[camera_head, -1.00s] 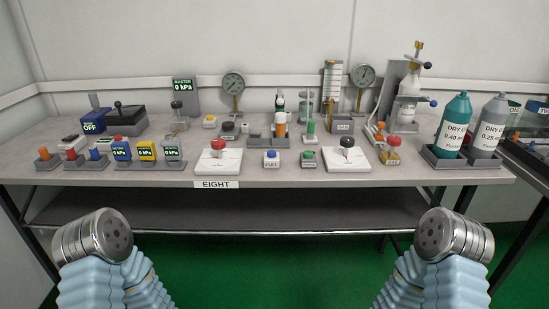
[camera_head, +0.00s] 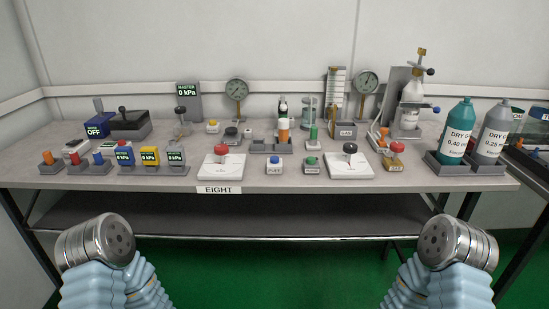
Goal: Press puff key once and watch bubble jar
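The puff key (camera_head: 274,165) is a small block with a blue round button and a label reading PUFF, near the front edge of the bench at the middle. Nothing touches it. No label shows for the bubble jar. A clear jar (camera_head: 411,94) stands in a grey frame at the back right, and a smaller clear vessel (camera_head: 307,108) stands at the back middle. I cannot tell which is the bubble jar, and no bubbles can be made out. Two silver arm links of mine show low at left and right, in front of the bench. Neither gripper's fingers are in view.
A green-button block (camera_head: 311,166) sits right of the puff key. White plates with a red knob (camera_head: 221,165) and a black knob (camera_head: 349,164) flank them. Teal (camera_head: 457,131) and grey (camera_head: 490,131) bottles stand at right. The bench (camera_head: 120,183) has a bare front strip.

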